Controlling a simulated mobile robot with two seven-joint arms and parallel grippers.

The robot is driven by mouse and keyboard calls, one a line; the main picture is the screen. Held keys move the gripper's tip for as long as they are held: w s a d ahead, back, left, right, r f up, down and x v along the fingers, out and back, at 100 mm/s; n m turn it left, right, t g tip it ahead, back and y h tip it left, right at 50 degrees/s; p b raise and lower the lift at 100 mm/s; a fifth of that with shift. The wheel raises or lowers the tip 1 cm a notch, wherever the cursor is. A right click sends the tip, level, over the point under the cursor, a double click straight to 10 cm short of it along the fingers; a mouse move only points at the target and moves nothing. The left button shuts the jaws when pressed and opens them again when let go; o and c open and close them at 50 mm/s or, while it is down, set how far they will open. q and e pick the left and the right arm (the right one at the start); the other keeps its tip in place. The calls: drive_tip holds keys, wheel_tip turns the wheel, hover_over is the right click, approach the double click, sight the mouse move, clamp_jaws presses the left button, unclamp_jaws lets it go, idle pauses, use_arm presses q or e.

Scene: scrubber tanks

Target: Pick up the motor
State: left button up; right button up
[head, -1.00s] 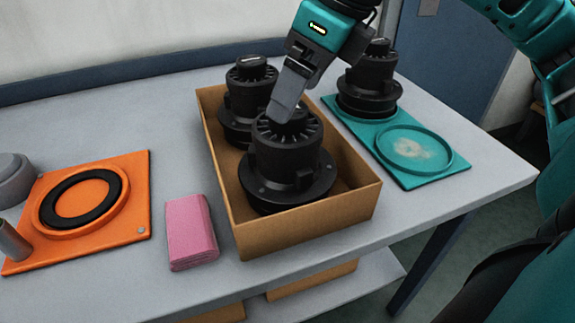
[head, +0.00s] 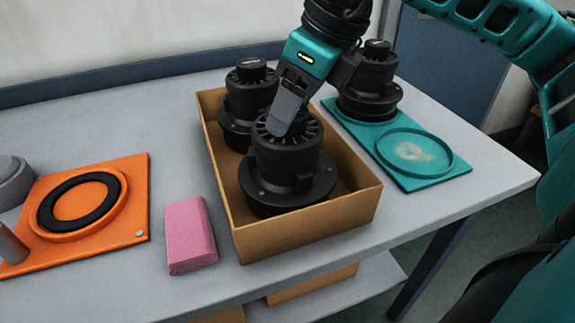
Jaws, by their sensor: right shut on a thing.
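A black finned motor (head: 290,172) with a wide round flange stands upright in the near part of the brown box. A second black motor (head: 245,98) stands behind it in the same box. A third black motor (head: 370,85) sits on the teal tray at the back right. My right gripper (head: 284,122) comes down from above onto the near motor's top. It is shut on that motor's top, and the gripper itself hides the grip point. The near motor still appears to rest in the box. My left gripper is out of the picture.
The open brown box (head: 310,222) stands mid-table. The teal tray (head: 460,170) has an empty round recess at right. A pink block (head: 190,235) lies left of the box, beside an orange plate (head: 135,205) with a black ring (head: 112,190). Bare table (head: 165,115) lies behind.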

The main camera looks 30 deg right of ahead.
clamp_jaws()
drive_tip(key=shift+w+r, duration=0.1)
drive_tip(key=shift+r, duration=0.05)
idle(0.4)
